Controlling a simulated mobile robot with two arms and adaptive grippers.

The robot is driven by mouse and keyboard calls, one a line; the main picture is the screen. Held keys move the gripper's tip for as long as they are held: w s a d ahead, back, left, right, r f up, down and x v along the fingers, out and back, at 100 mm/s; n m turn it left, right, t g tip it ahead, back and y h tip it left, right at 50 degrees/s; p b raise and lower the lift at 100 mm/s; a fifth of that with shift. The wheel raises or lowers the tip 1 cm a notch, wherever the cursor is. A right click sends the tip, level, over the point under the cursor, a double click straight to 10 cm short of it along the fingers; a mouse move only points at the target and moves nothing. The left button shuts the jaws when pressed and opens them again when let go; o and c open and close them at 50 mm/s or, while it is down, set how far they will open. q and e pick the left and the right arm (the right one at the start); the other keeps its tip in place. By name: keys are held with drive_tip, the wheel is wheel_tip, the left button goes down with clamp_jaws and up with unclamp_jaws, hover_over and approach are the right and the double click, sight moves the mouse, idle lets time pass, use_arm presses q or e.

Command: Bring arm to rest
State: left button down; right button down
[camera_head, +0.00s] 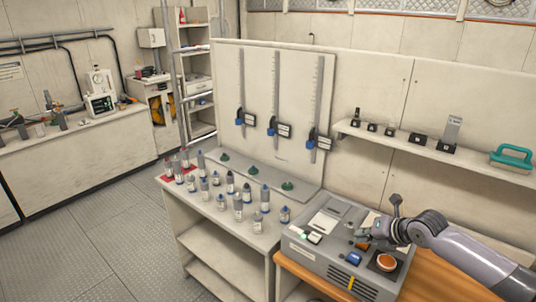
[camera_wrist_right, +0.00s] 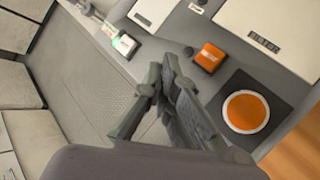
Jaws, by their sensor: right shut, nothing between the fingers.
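My right arm (camera_head: 455,250) comes in from the right edge and reaches over a grey console (camera_head: 308,250). My right gripper (camera_head: 365,236) is shut and empty, above the console's top near its middle. In the right wrist view the gripper's closed fingers (camera_wrist_right: 160,85) point at the console's front side, with the floor beyond. An orange round disc (camera_wrist_right: 246,111) on a black square lies to the right of the fingers, and an orange block (camera_wrist_right: 209,57) lies just beyond them. I cannot tell the exact gap between the fingers and the console. My left gripper is not in view.
A bench (camera_head: 245,238) left of the console holds several grey bottles. A wall shelf (camera_head: 430,150) behind carries several small black-based items and a teal-handled tool (camera_head: 511,155). A wooden top (camera_head: 425,270) adjoins the console. Open metal floor (camera_head: 90,235) lies at left.

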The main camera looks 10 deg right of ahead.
drive_tip(key=s+a+f+m+g+y, duration=0.1)
drive_tip(key=s+a+f+m+g, duration=0.1)
drive_tip(key=s+a+f+m, duration=0.55)
drive_tip(key=s+a+f+m+g, duration=0.15)
drive_tip(key=s+a+f, duration=0.25)
drive_tip(key=s+a, duration=0.7)
drive_tip(key=s+r+m+g+h, duration=0.1)
drive_tip(key=s+m+g+h, duration=0.15)
drive_tip(key=s+m, duration=1.5)
wheel_tip(320, 180, down, 33)
drive_tip(key=m+b, duration=0.2)
drive_tip(key=b, duration=0.3)
drive_tip(key=s+d+f+g+h+b, duration=0.1)
drive_tip(key=s+d+f+b, duration=0.2)
drive_tip(key=s+f, duration=1.3)
drive_tip(key=shift+s+d+f+n+g, duration=0.3)
drive_tip(key=shift+f+n+g, duration=0.1)
drive_tip(key=shift+f, duration=0.4)
